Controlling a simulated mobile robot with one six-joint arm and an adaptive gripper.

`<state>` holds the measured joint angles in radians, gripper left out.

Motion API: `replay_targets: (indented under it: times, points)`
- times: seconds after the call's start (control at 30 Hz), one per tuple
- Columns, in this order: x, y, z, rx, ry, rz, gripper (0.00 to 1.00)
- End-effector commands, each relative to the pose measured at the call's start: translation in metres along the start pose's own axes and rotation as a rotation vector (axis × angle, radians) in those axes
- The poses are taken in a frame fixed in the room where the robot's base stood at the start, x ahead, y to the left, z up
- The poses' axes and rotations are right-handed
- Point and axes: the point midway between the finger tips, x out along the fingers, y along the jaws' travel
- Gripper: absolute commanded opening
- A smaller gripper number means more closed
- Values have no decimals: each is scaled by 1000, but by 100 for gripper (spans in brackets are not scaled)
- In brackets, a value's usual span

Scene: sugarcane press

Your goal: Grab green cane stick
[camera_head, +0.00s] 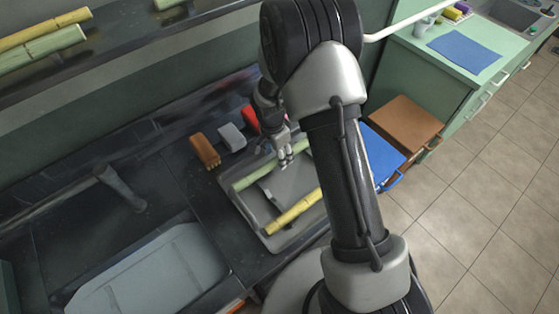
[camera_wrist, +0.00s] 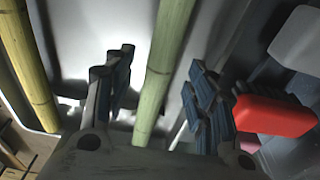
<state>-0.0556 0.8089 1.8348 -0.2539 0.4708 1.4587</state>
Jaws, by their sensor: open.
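The green cane stick (camera_head: 252,178) lies along the far side of a grey tray (camera_head: 244,212) on the dark counter. In the wrist view the green stick (camera_wrist: 166,62) runs between the two open fingers of my gripper (camera_wrist: 160,95), with a gap on each side. In the head view my gripper (camera_head: 285,159) is over the tray, close to the green stick. A yellow cane stick (camera_head: 293,212) lies along the near side of the tray; it also shows at the left of the wrist view (camera_wrist: 28,68). My arm hides the right part of the tray.
A red object (camera_head: 250,118), a grey block (camera_head: 231,136) and a brown brush-like block (camera_head: 205,150) sit behind the tray. A sink (camera_head: 155,275) is at the lower left. More cane lies on the upper shelf (camera_head: 150,30).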

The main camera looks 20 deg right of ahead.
Motion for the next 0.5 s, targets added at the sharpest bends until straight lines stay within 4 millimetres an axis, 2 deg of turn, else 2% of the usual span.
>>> replay_targets:
  times: [0.03,0.13,0.37,0.5]
  points:
    - [12,1,0,0,-1,2,51]
    - [22,0,1,0,-1,1,51]
    - [22,0,0,0,0,0,51]
    - [22,0,0,0,0,0,42]
